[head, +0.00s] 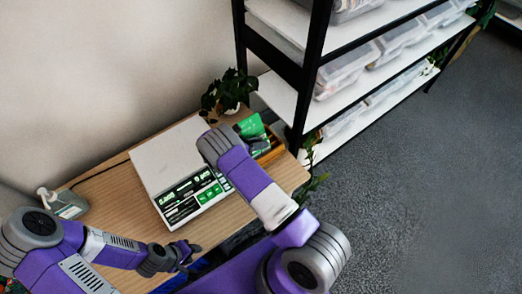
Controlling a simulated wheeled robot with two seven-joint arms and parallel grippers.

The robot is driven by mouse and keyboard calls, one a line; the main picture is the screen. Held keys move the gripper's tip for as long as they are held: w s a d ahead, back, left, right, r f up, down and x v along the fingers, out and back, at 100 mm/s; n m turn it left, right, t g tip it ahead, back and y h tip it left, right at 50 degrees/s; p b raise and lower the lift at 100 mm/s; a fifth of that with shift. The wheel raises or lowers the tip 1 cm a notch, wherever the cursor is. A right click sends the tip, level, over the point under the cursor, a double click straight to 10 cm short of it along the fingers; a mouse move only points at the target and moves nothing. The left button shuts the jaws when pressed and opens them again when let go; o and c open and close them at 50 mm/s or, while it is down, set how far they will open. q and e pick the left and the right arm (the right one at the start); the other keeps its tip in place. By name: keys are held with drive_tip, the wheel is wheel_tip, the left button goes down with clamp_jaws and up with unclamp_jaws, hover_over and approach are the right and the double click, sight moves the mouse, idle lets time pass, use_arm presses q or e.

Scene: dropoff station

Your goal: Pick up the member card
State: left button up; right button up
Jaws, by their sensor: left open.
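I cannot pick out a member card for certain in the head view. A green item (250,126) stands at the back right of the wooden table, by a small orange-brown box (272,153); its details are too small to tell. My left gripper (187,257) is open and empty near the table's front edge, in front of the white scale. My right arm reaches up over the right side of the scale, and its gripper is not visible.
The white scale (165,155) with a dark and green display (188,199) covers the middle of the table (112,193). A clear bottle (63,203) stands at the left, a potted plant (229,94) at the back. A shelf (290,98) with plastic bins rises at the right.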

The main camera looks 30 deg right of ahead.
drive_tip(key=shift+d+f, duration=0.15)
drive_tip(key=shift+d, duration=0.15)
clamp_jaws()
idle(0.4)
wheel_tip(320, 180, up, 10)
drive_tip(key=shift+p, duration=0.35)
drive_tip(key=shift+a, duration=0.1)
